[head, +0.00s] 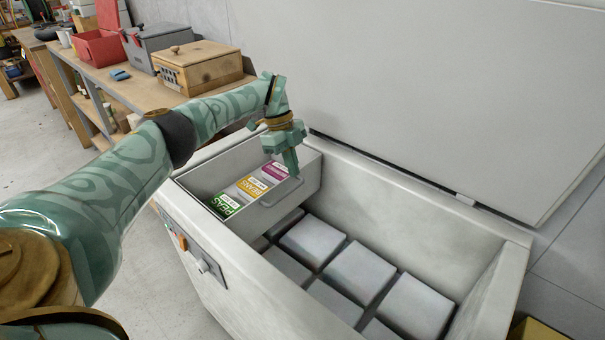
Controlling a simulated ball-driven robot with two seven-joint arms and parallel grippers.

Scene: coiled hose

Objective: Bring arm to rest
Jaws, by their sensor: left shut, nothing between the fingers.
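My left arm comes in from the left, patterned green. Its gripper (291,163) points down over the far right corner of the small basket inside the chest freezer (480,228). The gripper is shut with nothing held. Its tips are close to the basket's (228,157) right side; I cannot tell whether they touch it. My right gripper is not in view.
The basket holds a green peas box (225,204), a yellow beans box (252,187) and a magenta box (275,170). Several grey blocks (358,272) lie in the freezer's bottom. The lid (440,80) stands open behind. A workbench (128,90) with a wooden box (203,66) stands at the back left.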

